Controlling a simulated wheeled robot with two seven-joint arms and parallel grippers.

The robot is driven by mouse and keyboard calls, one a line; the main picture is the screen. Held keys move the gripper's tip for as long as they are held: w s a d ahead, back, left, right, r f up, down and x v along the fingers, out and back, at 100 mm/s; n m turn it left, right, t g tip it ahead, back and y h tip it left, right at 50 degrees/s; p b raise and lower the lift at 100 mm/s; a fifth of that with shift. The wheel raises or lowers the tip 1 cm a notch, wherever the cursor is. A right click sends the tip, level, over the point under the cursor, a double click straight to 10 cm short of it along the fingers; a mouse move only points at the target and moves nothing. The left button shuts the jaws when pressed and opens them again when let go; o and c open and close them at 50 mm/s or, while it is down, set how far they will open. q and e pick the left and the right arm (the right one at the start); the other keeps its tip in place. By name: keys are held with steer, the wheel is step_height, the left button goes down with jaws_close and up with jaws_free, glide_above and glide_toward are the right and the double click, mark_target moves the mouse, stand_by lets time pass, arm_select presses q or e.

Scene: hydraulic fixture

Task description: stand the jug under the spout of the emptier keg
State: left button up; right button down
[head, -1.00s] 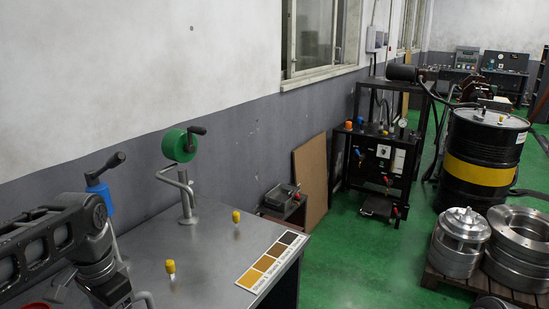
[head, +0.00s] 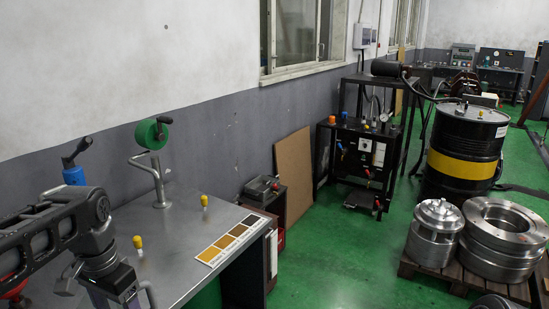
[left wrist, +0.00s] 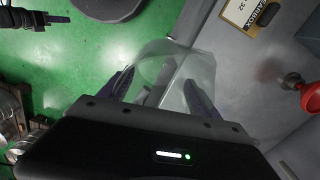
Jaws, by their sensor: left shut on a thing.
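My left gripper (left wrist: 160,92) is shut on a clear, see-through jug (left wrist: 177,62), whose wall shows between and beyond the two fingers. In the head view my left gripper (head: 122,298) is at the lower left, by the front edge of the grey metal bench (head: 185,260), and is partly cut off by the frame. The jug is hard to make out there. I cannot make out any keg or spout for certain in either view.
On the bench are a green cranked reel (head: 150,134) on a bent pipe, a blue-handled crank (head: 74,174), two yellow-capped pegs (head: 138,242) (head: 204,201) and a brown colour card (head: 233,239). A red part (left wrist: 313,96) is near the bench. Green floor (head: 330,250) lies open to the right.

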arm_select(q)
steer(key=w+d+f+n, duration=0.3)
steer(key=w+d+f, duration=0.8)
steer(key=d+f, duration=0.2)
steer(key=shift+w+d, duration=0.3)
steer(key=shift+d, duration=0.2)
stand_by(0.9)
